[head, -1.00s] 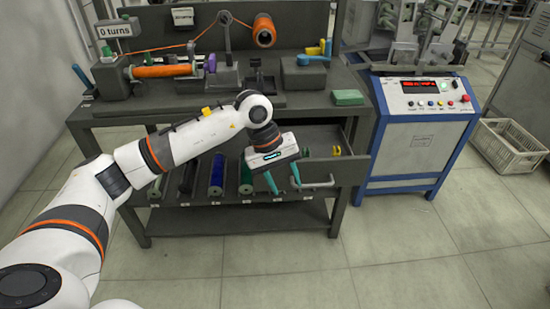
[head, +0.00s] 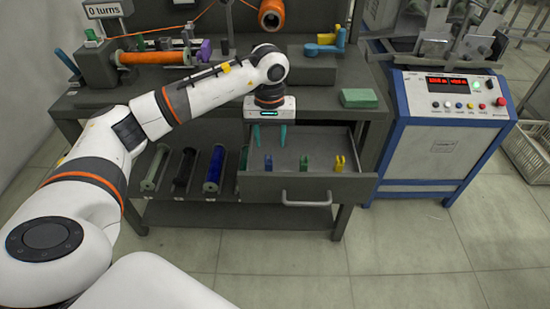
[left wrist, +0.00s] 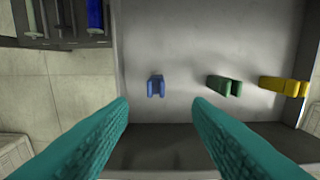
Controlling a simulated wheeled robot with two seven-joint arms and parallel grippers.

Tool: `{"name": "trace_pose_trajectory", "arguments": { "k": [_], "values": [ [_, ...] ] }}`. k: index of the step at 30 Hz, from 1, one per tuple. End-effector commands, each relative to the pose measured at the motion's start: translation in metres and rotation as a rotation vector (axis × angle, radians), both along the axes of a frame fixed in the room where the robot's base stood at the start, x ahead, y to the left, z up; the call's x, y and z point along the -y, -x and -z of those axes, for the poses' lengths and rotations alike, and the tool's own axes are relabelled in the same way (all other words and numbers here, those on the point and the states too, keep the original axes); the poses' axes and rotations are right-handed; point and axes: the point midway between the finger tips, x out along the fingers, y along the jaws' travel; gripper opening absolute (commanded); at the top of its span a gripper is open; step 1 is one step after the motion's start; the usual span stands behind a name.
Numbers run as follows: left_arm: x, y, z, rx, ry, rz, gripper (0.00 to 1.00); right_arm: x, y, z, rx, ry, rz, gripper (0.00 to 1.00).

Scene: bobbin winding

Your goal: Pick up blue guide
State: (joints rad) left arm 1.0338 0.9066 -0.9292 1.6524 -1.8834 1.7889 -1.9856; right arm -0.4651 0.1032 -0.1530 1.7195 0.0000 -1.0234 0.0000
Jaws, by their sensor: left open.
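The blue guide (head: 268,162) stands in the open drawer (head: 285,188), leftmost of three guides. In the left wrist view the blue guide (left wrist: 156,86) is a small slotted block on the grey drawer floor. It shows between and beyond my fingertips, a little left of the middle. My left gripper (head: 269,135) points down above the drawer, over the blue guide. Its teal fingers (left wrist: 160,105) are apart with nothing between them. A green guide (left wrist: 224,86) and a yellow guide (left wrist: 284,86) stand to the right of the blue one. My right gripper is not in view.
Bobbins lie on the lower rack (head: 160,205) left of the drawer. The bench top above holds the winding gear, an orange spool (head: 272,14) and a green block (head: 359,98). A blue-framed control box (head: 445,140) stands right of the bench.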

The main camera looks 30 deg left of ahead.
Motion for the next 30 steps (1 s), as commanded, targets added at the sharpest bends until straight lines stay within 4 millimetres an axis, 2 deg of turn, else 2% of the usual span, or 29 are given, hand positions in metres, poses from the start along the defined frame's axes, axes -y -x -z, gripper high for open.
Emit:
{"name": "trace_pose_trajectory", "arguments": {
  "k": [3,7,16,20,24,30],
  "values": [
    [0.000,0.001,0.025,-0.005,0.001,-0.001,0.45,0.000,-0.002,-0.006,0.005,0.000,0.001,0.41],
    [0.000,0.000,0.044,-0.003,0.002,0.000,0.45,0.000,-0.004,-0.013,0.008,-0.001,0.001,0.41],
    [-0.002,-0.002,0.064,-0.003,0.002,-0.001,0.45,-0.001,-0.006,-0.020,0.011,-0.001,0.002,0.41],
    [-0.006,-0.006,0.082,-0.004,0.003,-0.001,0.45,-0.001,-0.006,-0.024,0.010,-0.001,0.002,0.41],
    [-0.008,-0.007,0.102,-0.003,0.002,0.000,0.45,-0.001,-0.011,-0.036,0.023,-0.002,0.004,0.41],
    [-0.008,-0.008,0.106,0.000,0.001,0.000,0.45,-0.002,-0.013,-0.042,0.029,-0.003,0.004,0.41]
  ]
}}
